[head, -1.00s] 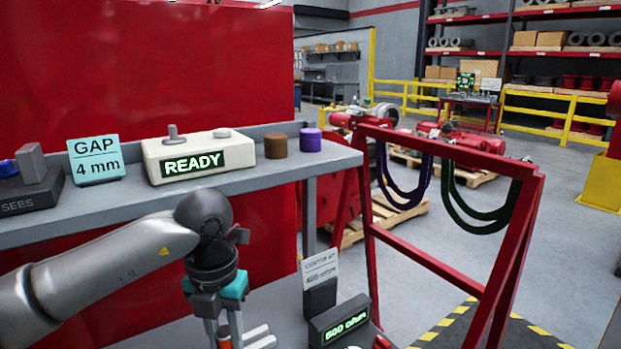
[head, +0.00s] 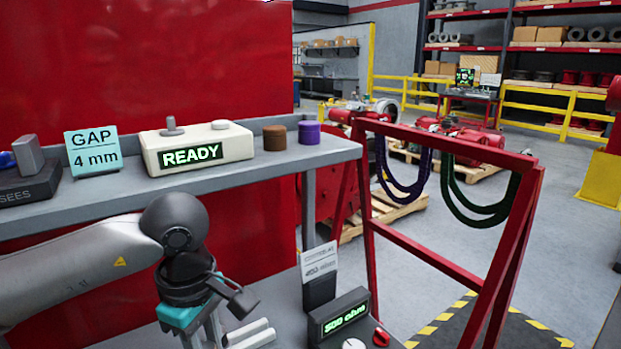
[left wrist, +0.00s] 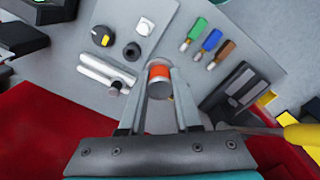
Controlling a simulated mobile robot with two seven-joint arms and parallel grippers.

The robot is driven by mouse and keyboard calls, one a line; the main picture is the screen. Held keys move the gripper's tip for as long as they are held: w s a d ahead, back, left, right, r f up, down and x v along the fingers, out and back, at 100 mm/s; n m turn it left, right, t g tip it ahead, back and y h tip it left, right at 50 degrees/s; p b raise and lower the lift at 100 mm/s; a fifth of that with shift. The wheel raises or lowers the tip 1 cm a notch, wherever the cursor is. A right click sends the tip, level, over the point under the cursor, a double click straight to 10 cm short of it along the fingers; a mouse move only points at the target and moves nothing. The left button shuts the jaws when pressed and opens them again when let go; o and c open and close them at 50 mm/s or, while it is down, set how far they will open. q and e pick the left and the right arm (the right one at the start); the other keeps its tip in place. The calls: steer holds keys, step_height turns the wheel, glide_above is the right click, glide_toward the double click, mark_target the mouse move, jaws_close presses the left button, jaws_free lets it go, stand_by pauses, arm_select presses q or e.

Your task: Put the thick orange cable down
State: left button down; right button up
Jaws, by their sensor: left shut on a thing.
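The thick orange cable (left wrist: 159,72) shows in the left wrist view as a short, thick piece with an orange band and a pale end. It is between the two fingertips of my left gripper (left wrist: 159,84), which is shut on it. Grey bench surface lies behind it; I cannot tell whether it touches that surface. In the head view my left gripper (head: 203,336) points down at the bottom edge, below the shelf, and its fingertips and the cable are out of frame. My right gripper is in neither view.
Pale rods (left wrist: 108,73), a yellow-marked black knob (left wrist: 101,35) and green, blue and brown pieces (left wrist: 211,40) lie near the gripper. A "500 ohm" display box (head: 340,315) stands to the right. The grey shelf (head: 240,178) overhangs behind.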

arm_select(q)
steer(key=s+m, duration=0.1)
steer(key=m, duration=0.3)
steer(key=s+m, duration=0.1)
steer(key=m, duration=0.4)
steer(key=s+a+m, duration=0.1)
steer(key=s+m, duration=0.1)
steer(key=m, duration=0.3)
steer(key=shift+s, duration=0.1)
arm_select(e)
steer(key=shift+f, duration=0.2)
